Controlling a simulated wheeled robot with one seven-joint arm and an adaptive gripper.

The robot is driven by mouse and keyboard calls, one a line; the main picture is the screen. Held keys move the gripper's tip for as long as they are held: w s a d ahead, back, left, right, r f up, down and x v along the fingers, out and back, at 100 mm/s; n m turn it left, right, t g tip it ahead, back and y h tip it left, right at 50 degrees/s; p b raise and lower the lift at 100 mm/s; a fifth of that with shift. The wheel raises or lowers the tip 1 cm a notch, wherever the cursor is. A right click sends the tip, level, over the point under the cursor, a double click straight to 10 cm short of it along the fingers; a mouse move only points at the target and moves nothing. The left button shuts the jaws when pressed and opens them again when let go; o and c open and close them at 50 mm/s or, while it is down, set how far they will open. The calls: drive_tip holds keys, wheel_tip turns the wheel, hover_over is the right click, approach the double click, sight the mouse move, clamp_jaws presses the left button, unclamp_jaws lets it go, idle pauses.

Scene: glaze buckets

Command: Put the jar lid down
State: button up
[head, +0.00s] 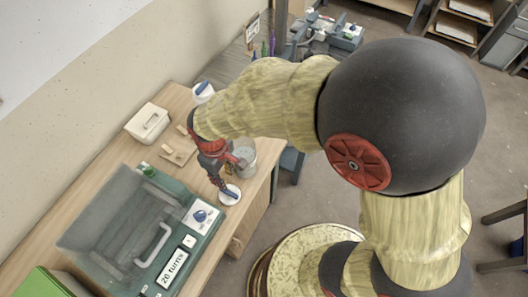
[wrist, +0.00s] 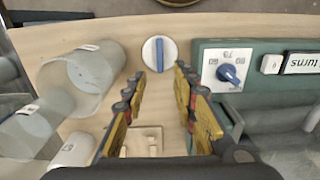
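The jar lid is a white disc with a blue bar handle (head: 230,195); it also shows in the wrist view (wrist: 148,54). It appears to lie flat on the wooden table near its front edge, between the clear bucket and the green machine. My gripper (head: 226,188) is above it, pointing down; in the wrist view its two fingers (wrist: 159,72) are spread wide. The lid shows just beyond the fingertips, with clear gaps beside its handle. Nothing is held between the fingers. The exact height of the fingertips over the lid is hard to tell.
A clear bucket (wrist: 80,82) stands close beside the lid. The green machine (head: 203,240) with a blue knob stands on the other side. A white box (head: 147,124), small wooden pieces (head: 178,155) and a white container with a blue-handled top (head: 203,92) stand farther back.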

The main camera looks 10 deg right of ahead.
drive_tip(key=w+d+r+m+t, duration=0.15)
drive_tip(key=d+r+m, duration=0.25)
drive_tip(key=d+r, duration=0.75)
drive_tip(key=s+d+r+m+t, duration=0.4)
drive_tip(key=s+d+r+m, duration=0.2)
drive_tip(key=s+d+r, duration=0.3)
wheel_tip(320, 180, up, 3)
drive_tip(key=shift+d+r, duration=0.1)
drive_tip(key=shift+d, duration=1)
